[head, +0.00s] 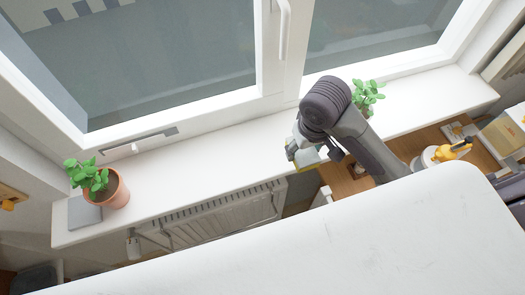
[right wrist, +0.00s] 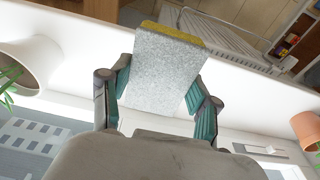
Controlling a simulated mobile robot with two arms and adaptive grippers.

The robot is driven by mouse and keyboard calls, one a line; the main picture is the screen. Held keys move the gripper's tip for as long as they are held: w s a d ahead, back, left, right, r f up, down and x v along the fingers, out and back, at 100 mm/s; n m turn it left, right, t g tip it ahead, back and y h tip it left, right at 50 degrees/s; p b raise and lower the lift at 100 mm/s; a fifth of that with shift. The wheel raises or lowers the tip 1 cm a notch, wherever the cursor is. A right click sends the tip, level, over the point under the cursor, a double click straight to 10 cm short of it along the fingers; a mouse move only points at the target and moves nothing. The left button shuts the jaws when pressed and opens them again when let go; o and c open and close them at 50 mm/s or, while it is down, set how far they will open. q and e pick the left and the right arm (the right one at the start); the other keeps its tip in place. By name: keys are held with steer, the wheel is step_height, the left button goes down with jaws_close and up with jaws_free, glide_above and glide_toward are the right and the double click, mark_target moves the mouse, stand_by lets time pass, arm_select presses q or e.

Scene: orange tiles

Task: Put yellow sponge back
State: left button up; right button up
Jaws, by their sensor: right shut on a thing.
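The sponge (right wrist: 165,70) has a speckled grey face and a yellow edge along its far side. My right gripper (right wrist: 157,108) is shut on it, with a teal-padded finger on each side. In the head view the right gripper (head: 303,152) is over the front edge of the white windowsill (head: 220,155), near its middle. Only a small yellowish part of the sponge (head: 305,167) shows there, partly hidden by the gripper. The sponge's contact with the sill cannot be told. My left gripper is not in view.
A terracotta pot (head: 118,192) with a plant stands at the sill's left end beside a flat grey square (head: 84,212). Another plant (head: 368,93) is behind my right arm. A radiator (head: 220,215) is below the sill. The sill between the plants is mostly clear.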

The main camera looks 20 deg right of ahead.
mark_target(261, 157)
steer(key=w+a+f+b, duration=0.2)
steer(key=w+a+f, duration=0.2)
steer(key=a, duration=0.1)
steer(key=shift+w+f, duration=0.3)
steer(key=shift+w, duration=0.1)
steer(key=w+a+f, duration=0.2)
steer(key=w+a, duration=0.1)
steer(key=shift+w+p, duration=0.15)
steer(key=shift+p, duration=0.25)
step_height(261, 157, down, 4)
steer(key=shift+a+r+p, duration=0.1)
steer(key=shift+p, duration=0.55)
steer(key=shift+f, duration=0.2)
steer(key=o, duration=1.2)
steer(key=shift+r, duration=0.15)
